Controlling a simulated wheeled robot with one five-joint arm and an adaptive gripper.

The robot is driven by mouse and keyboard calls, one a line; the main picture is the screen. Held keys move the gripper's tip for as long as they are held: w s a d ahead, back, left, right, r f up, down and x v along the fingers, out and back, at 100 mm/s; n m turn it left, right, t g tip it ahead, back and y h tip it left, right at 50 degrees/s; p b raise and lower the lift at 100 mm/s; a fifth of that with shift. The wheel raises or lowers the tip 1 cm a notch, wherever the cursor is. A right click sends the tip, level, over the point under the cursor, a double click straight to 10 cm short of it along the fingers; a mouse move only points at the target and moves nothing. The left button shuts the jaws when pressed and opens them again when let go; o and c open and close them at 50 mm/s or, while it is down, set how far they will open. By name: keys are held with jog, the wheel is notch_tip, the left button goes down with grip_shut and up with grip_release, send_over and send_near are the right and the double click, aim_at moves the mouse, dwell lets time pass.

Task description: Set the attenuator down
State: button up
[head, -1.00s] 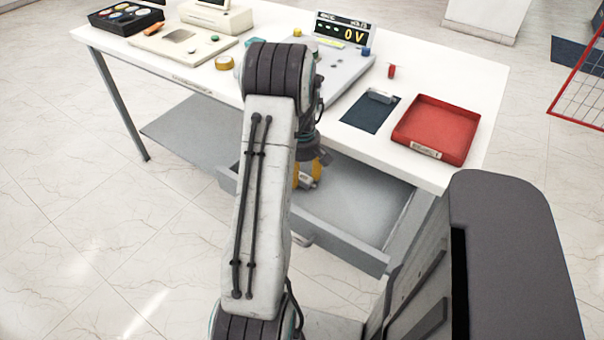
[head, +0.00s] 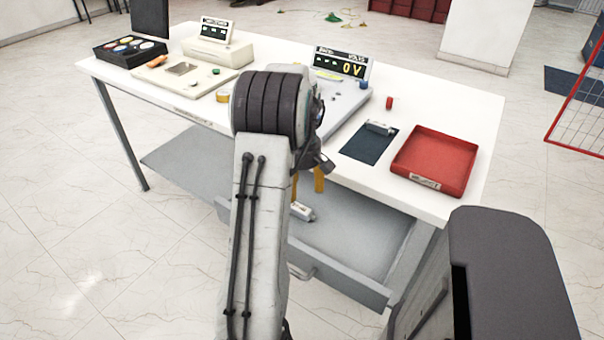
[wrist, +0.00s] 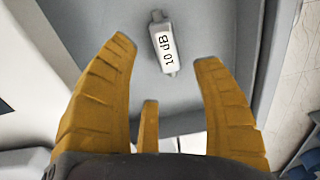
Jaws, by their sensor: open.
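The attenuator (wrist: 163,44) is a small grey-white block marked "10 dB" with a short connector at each end. It lies on the grey floor of the open drawer; the head view also shows it there (head: 302,211). My gripper (wrist: 164,52) has its yellow fingers spread wide, with nothing between them. In the head view my gripper (head: 307,182) is above the drawer, partly hidden by my arm. In the wrist view the attenuator is beyond the fingertips, apart from them.
The open drawer (head: 345,268) sticks out under the white table (head: 455,120). On the table are a red tray (head: 436,160), a dark mat (head: 362,149) with a small grey piece, a small red part (head: 389,103), and an instrument reading 0 V (head: 341,62).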

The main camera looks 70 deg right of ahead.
aim_at(302, 205)
jog(key=shift+r, duration=2.35)
jog(key=w+a+r+n+h, duration=0.1)
jog(key=w+a+r, duration=0.2)
jog(key=w+a, duration=0.65)
jog(key=w+a+r+n, duration=0.1)
jog(key=w+a+r, duration=0.2)
jog(key=w+a, duration=0.6)
jog(key=s+a+t, duration=0.1)
jog(key=s+a, duration=0.2)
jog(key=a, duration=0.9)
jog(key=s+a+f+n+t, duration=0.1)
jog(key=s+a+t, duration=0.1)
jog(key=a, duration=1.1)
jog(key=shift+s+n+y, duration=0.3)
jog(key=shift+s+y, duration=0.1)
jog(key=shift+s, duration=0.15)
